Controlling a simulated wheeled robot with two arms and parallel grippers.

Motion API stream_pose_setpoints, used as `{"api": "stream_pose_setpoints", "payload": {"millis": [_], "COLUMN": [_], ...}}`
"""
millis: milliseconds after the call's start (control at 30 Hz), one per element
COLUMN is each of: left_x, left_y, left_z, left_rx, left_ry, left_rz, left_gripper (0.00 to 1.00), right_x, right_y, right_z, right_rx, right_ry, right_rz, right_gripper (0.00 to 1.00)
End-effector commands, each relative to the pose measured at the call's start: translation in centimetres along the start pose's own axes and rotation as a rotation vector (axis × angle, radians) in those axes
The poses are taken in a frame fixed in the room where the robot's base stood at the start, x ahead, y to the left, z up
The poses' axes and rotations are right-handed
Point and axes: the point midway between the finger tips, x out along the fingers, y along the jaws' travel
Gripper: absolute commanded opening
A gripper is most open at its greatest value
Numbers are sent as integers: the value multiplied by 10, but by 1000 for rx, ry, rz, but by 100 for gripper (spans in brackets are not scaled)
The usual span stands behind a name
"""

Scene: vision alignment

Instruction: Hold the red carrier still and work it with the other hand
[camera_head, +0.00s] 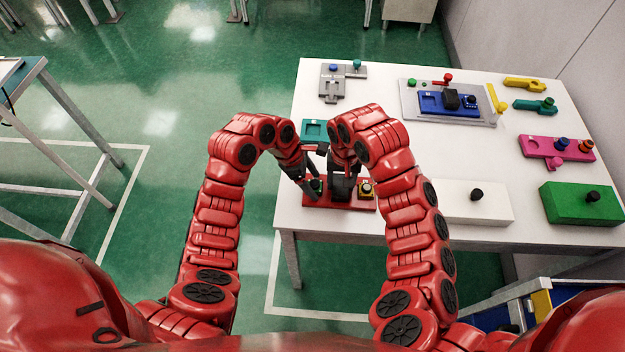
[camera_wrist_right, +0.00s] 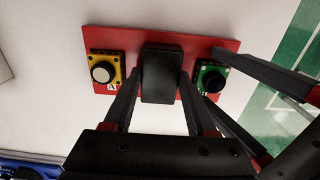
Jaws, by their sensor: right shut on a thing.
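The red carrier (camera_head: 340,208) lies flat near the table's front left edge; it also shows in the right wrist view (camera_wrist_right: 125,38). It bears a yellow module (camera_wrist_right: 103,73) with a pale-topped round knob, a black upright block (camera_wrist_right: 162,75) in the middle, and a green module (camera_wrist_right: 210,77) with a black knob. My right gripper (camera_head: 343,189) is shut on the black block, one finger on each side. My left gripper (camera_head: 314,186) is open at the green module, its fingers apart on either side of the knob. Whether they touch it I cannot tell.
The white table (camera_head: 385,85) holds a teal piece (camera_head: 313,130) just behind the carrier. A white block (camera_head: 478,205) and a green block (camera_head: 585,207) stand to the right. A grey tray with a blue carrier (camera_head: 450,104) is farther back. Both my arms arch close together.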

Motion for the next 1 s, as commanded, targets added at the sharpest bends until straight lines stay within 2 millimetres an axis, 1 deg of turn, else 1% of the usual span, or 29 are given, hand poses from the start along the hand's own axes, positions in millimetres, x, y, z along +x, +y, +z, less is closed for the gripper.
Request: {"api": "stream_pose_setpoints", "payload": {"millis": [267, 367, 467, 533, 900, 1000], "left_x": [0, -5, -18, -32, -93, -103], "left_y": [0, 0, 2, 1, 1, 0], "left_z": [0, 1, 0, 0, 1, 0], "left_rx": [0, 0, 1, 0, -1, -1], "left_ry": [0, 1, 2, 5, 3, 4], "left_rz": [0, 1, 4, 3, 2, -3], "left_gripper": [79, 79, 79, 79, 79, 79], "right_x": [0, 0, 0, 0, 0, 0], "right_y": [0, 0, 0, 0, 0, 0], "right_z": [0, 0, 0, 0, 0, 0], "right_rx": [0, 0, 0, 0, 0, 0], "right_ry": [0, 0, 0, 0, 0, 0], "right_rz": [0, 0, 0, 0, 0, 0], "right_gripper": [0, 0, 0, 0, 0, 0]}}
